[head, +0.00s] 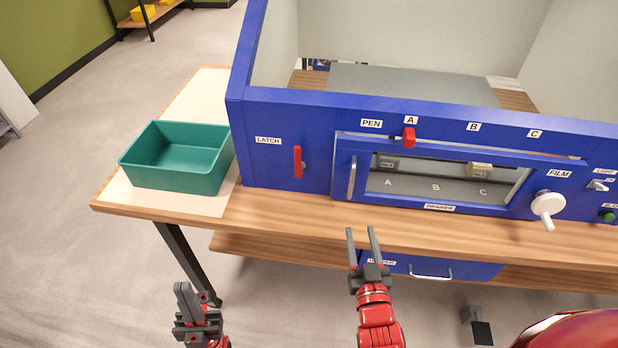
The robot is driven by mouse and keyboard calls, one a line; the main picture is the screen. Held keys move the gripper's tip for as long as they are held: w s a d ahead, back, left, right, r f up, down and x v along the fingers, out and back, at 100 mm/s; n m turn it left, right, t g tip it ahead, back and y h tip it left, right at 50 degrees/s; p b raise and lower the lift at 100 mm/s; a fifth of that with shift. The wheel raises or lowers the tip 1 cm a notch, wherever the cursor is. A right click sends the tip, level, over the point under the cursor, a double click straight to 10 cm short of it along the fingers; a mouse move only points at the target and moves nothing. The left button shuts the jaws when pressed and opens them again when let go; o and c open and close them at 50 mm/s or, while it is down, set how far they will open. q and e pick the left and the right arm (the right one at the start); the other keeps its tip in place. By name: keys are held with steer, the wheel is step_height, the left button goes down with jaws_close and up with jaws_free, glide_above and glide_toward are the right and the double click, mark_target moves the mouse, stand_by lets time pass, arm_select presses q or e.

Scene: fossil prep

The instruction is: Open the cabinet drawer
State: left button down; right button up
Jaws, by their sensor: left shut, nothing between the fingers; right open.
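A blue drawer front (475,269) with a silver bar handle (431,275) sits below the tabletop at centre right. Its label is partly hidden by my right gripper, and the drawer looks closed. A blue cabinet (285,117) stands on the table above it, with a windowed front panel (436,180) labelled "DRAWER" and a vertical silver handle (352,177). My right gripper (362,233) is open and empty, fingers pointing up, left of the bar handle in the picture. My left gripper (187,289) is shut and empty at lower left, away from the cabinet.
A teal bin (180,156) stands on the table's left end. The cabinet front carries a red latch lever (298,162), a red slider (409,138) and a white crank knob (547,205). The wooden table edge (275,216) overhangs the lower drawer. Floor at left is clear.

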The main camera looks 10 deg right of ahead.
steer(key=b, duration=0.2)
glide_toward(352, 182)
steer(key=w+p, duration=0.1)
steer(key=w, duration=0.2)
steer(key=w+p, duration=0.2)
steer(key=w, duration=0.1)
steer(key=w+p, duration=0.2)
steer(key=w, duration=0.1)
steer(key=shift+w+d+r, duration=0.1)
steer(key=shift+w+d, duration=0.15)
steer(key=shift+d, duration=0.1)
steer(key=shift+w, duration=0.6)
steer(key=shift+c, duration=0.2)
jaws_close()
